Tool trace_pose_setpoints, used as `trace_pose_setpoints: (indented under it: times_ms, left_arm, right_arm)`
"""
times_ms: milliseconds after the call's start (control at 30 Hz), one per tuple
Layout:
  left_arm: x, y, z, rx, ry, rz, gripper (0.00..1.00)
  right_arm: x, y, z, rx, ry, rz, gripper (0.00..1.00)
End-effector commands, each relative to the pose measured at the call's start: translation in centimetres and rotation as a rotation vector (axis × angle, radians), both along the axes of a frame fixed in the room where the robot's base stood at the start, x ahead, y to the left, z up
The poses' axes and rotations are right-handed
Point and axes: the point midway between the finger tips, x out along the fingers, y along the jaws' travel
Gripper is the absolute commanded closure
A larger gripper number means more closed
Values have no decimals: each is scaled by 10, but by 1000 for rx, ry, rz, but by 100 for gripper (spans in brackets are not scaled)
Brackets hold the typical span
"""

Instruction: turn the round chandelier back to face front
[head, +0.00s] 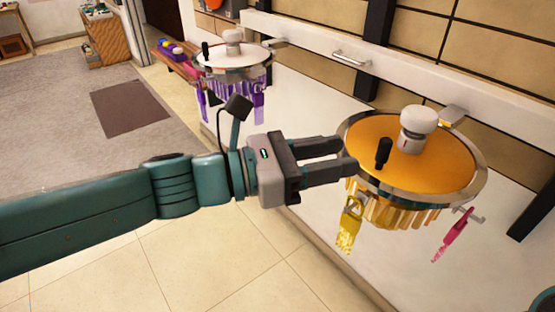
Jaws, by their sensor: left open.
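Two round, drum-like chandeliers are in the head view. The nearer chandelier (435,172) has an orange top, a chrome rim, a white cap, a black upright knob (383,152) and yellow hanging pieces. A yellow tag hangs at its left and a pink tag at its right. The farther chandelier (228,62) has a white top, a black knob (205,49) and purple hanging pieces. My left gripper (347,158) is open and empty, its fingertips at the nearer chandelier's left rim, short of the knob. I cannot tell whether they touch the rim. My right gripper is not in view.
A white ledge (310,118) runs behind and under the chandeliers, with a metal handle (351,58) on its panel. A tan panelled wall with black posts stands behind. Tiled floor (190,262) and a dark mat (128,107) lie clear at the left.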

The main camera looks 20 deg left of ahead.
Motion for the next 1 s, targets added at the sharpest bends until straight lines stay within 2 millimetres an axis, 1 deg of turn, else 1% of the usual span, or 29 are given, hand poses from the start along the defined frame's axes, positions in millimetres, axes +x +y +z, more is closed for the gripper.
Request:
trace_pose_setpoints:
  times_ms: [33, 100, 200, 333, 500, 900, 967, 1000]
  left_arm:
    - [-7, 14, 2, -1, -2, 8, 59]
    - [-17, 27, 1, -1, -1, 8, 59]
    - [-29, 43, 1, 0, 0, 6, 59]
    - [-38, 57, 0, -1, 0, 4, 59]
    - [-44, 63, 0, 0, 1, 0, 59]
    - [-44, 63, 0, -1, 1, -1, 59]
    - [-43, 64, 4, 0, 2, 2, 59]
    - [-39, 63, 2, -1, 25, -2, 59]
  right_arm:
    - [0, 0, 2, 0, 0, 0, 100]
    - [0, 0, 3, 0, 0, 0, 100]
    - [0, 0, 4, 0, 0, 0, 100]
    - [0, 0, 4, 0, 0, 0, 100]
    - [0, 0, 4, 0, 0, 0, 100]
    - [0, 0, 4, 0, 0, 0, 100]
    - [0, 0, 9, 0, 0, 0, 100]
    - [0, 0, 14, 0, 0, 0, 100]
